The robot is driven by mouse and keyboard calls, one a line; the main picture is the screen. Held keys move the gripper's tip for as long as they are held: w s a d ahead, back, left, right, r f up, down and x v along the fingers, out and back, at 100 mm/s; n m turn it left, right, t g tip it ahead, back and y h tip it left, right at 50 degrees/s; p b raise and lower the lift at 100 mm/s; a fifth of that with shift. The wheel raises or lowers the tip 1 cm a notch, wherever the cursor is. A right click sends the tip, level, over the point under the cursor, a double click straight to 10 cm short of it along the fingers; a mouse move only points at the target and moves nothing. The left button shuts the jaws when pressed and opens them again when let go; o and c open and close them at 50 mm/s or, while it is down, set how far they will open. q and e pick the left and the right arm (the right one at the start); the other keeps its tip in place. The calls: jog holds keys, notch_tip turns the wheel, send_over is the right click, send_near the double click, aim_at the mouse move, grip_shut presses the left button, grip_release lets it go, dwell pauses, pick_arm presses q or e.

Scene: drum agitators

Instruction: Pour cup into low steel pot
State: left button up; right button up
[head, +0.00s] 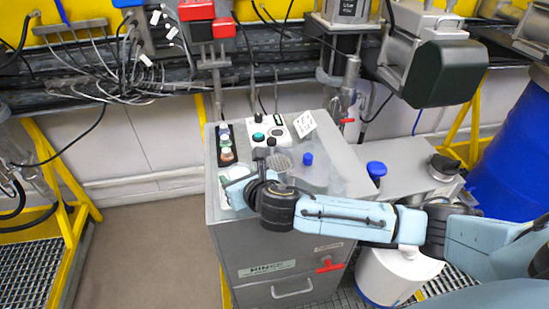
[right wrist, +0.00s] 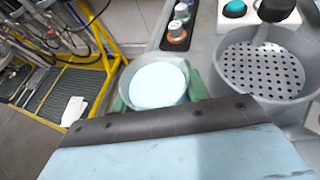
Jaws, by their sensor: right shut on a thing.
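A cup with pale blue-white contents (right wrist: 157,85) sits between the green fingers of my right gripper (right wrist: 158,95) in the right wrist view. The cup looks about upright. In the head view, my right gripper (head: 238,190) is shut on the cup (head: 238,171) over the left part of the grey cabinet top. A low round grey pot with a perforated disc (right wrist: 262,70) is to the right of the cup, apart from it; in the head view its perforated disc (head: 283,161) shows partly behind my wrist. My left gripper is not in view.
A button box (head: 268,133) and a strip of round jars (head: 226,145) stand at the back of the cabinet top (head: 330,140). Blue caps (head: 376,168) are to the right. A blue drum (head: 515,150) stands at far right. The floor on the left is clear.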

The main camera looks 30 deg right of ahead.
aim_at(242, 165)
jog(key=shift+w+d+r+m+g+y, duration=0.15)
jog(key=shift+d+r+m+y, duration=0.25)
jog(key=shift+r, duration=0.35)
jog(key=shift+w+d+r+m+g+y, duration=0.15)
jog(key=shift+d+r+m+y, duration=0.25)
jog(key=shift+r, duration=0.35)
jog(key=shift+d+r+m, duration=0.2)
jog(key=shift+r+m, duration=0.05)
jog(key=shift+m, duration=0.05)
jog(key=shift+w+d+r+m+y, duration=0.1)
jog(key=shift+d+r+m+y, duration=0.15)
jog(key=shift+r, duration=0.3)
jog(key=shift+w+d+r+m+y, duration=0.15)
jog(key=shift+d+r+m, duration=0.15)
jog(key=shift+r, duration=0.2)
jog(key=shift+w+d+r+m+g+y+b, duration=0.15)
jog(key=shift+d+r+m+g+y+b, duration=0.3)
jog(key=shift+b, duration=0.45)
jog(key=shift+d+f+m+y+b, duration=0.3)
jog(key=shift+f+m+y+b, duration=0.25)
jog(key=shift+b, duration=0.5)
jog(key=shift+a, duration=0.1)
jog(key=shift+m, duration=0.25)
jog(key=shift+b, duration=0.3)
jog(key=shift+r, duration=0.15)
